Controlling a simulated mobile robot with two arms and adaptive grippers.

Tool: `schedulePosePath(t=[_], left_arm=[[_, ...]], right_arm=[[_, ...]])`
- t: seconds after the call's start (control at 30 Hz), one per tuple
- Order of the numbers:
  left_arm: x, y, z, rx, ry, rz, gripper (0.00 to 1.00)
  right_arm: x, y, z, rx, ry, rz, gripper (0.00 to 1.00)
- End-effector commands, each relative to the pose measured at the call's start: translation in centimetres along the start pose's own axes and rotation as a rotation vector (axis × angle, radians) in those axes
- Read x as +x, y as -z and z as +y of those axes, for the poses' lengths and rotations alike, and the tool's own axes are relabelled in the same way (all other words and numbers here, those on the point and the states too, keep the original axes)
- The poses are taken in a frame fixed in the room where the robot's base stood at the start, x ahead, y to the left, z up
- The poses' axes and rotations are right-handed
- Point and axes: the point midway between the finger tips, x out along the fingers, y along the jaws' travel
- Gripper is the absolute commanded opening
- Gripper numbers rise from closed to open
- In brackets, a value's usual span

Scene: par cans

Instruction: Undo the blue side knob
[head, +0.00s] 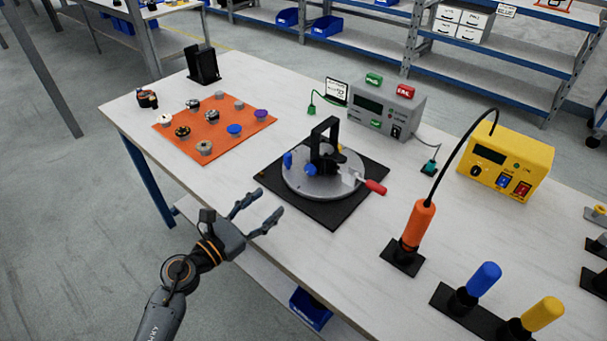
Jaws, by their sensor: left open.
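A round grey turntable (300,188) sits on a black square base (333,214) on the workbench. A black upright bracket (322,142) stands on it. Two blue knobs show on the fixture: one at its left (288,160) and one at the front of the bracket foot (310,170). I cannot tell which is the side knob or how tight either is. My left gripper (268,202) is open and empty, in front of and left of the turntable near the bench's front edge. It is apart from both knobs. My right gripper is not in view.
A red-handled tool (374,187) projects from the turntable's right side. An orange mat (185,147) with several small parts lies left. A grey meter box (375,108) stands behind. An orange-handled tool (417,225) stands upright at right. Bare bench lies left of the base.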

Motion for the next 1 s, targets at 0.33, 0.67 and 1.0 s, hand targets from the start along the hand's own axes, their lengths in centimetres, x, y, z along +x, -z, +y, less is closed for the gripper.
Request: schedulePosePath(t=[0.33, 0.67, 1.0], left_arm=[[5.8, -0.3, -0.1, 0.005, 0.006, -0.002, 0.52], [11.9, 0.0, -0.2, 0.004, 0.005, 0.001, 0.52], [13.7, 0.1, -0.2, 0.006, 0.006, 0.003, 0.52]], right_arm=[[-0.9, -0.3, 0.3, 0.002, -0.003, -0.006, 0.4], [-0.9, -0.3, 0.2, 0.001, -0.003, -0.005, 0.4], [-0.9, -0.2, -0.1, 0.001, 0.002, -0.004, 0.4]])
